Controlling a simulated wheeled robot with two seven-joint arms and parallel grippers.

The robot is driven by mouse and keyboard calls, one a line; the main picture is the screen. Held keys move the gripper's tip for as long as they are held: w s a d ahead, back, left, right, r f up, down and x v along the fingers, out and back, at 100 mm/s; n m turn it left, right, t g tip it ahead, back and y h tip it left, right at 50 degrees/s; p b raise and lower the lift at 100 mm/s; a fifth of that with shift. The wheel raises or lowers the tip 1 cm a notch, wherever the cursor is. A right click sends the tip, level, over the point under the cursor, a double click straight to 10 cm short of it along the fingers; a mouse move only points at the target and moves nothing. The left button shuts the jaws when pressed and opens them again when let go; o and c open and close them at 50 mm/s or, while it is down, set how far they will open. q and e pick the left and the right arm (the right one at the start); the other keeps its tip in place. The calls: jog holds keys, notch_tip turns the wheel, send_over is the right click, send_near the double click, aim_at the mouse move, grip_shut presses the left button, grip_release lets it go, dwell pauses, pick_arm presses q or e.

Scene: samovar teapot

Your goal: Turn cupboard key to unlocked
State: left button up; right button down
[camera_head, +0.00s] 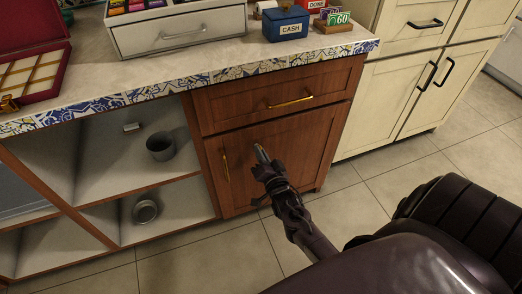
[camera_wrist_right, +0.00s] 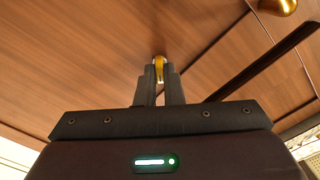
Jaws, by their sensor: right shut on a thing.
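The cupboard is the brown wooden door (camera_head: 235,180) below a drawer under the tiled counter; it looks closed. My right gripper (camera_head: 261,152) reaches up to the door's upper middle. In the right wrist view, my right gripper (camera_wrist_right: 160,80) is shut on the gold key (camera_wrist_right: 159,66), whose rounded end shows between the fingertips in front of the wood. The rest of the key and the lock are hidden by the fingers. The key's turn angle cannot be told. My left gripper is not in view.
A gold door handle (camera_head: 226,167) stands left of my right gripper. A gold drawer handle (camera_head: 290,102) is above. Open shelves at left hold a grey cup (camera_head: 160,146) and a round metal item (camera_head: 145,211). A blue cash box (camera_head: 286,23) stands on the counter.

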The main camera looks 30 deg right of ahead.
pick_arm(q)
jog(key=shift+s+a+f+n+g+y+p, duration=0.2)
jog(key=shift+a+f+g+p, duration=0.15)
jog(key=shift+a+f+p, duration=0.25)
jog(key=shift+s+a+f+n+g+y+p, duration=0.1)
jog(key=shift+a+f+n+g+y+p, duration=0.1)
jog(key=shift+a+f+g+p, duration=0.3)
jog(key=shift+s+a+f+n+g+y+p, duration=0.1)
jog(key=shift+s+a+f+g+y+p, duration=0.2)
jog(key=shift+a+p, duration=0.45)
pick_arm(e)
jog(key=shift+f+m, duration=0.1)
jog(key=shift+m, duration=4.5)
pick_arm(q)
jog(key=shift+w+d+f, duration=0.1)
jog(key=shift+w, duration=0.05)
pick_arm(e)
jog(key=c, duration=1.6)
grip_release()
jog(key=shift+o, duration=0.2)
jog(key=shift+s, duration=0.1)
